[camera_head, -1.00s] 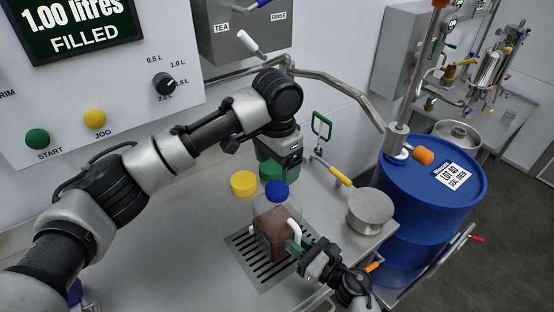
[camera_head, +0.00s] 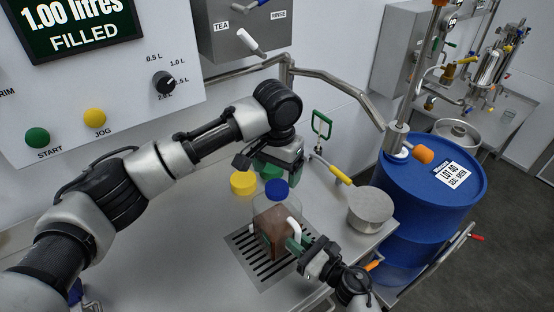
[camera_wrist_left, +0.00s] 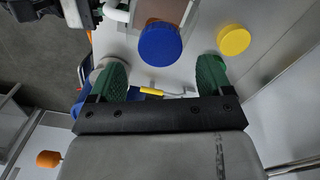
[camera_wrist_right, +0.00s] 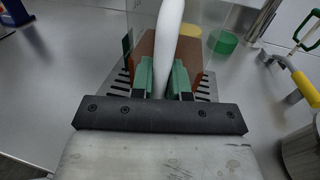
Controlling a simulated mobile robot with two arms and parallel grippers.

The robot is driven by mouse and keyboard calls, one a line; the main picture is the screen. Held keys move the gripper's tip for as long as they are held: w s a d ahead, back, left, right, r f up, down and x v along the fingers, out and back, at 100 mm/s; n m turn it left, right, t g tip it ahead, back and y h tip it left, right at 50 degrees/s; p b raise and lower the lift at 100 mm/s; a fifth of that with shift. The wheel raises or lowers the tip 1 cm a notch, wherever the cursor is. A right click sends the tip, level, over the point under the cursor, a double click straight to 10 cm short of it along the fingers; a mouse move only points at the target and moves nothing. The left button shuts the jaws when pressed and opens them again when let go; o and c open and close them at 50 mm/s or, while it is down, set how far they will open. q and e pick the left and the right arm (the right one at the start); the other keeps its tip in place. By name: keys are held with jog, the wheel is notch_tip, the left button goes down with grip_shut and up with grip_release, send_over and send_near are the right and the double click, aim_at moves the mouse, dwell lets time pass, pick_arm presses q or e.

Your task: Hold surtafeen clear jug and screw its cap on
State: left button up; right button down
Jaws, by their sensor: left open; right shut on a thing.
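The clear jug (camera_head: 270,222), partly filled with brown liquid, stands upright on the drain grate. A blue cap (camera_head: 276,190) sits on its mouth; I cannot tell how tightly. My right gripper (camera_head: 299,245) is shut on the jug's white handle, which also shows between its fingers in the right wrist view (camera_wrist_right: 168,45). My left gripper (camera_head: 275,167) is open and empty, above and behind the jug. In the left wrist view the blue cap (camera_wrist_left: 160,44) lies ahead of the space between its open fingers.
A yellow cap (camera_head: 243,183) and a green cap (camera_head: 273,172) lie on the bench behind the jug. A round metal pot (camera_head: 371,210) stands at the right. The slotted drain grate (camera_head: 243,250) is under the jug. A blue drum (camera_head: 425,200) stands beyond the bench.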

aim_at(277, 186)
pick_arm(q)
jog(key=shift+f, duration=2.55)
jog(key=c, duration=1)
jog(key=shift+o, duration=0.2)
jog(key=o, duration=1.1)
notch_tip(277, 186, up, 12)
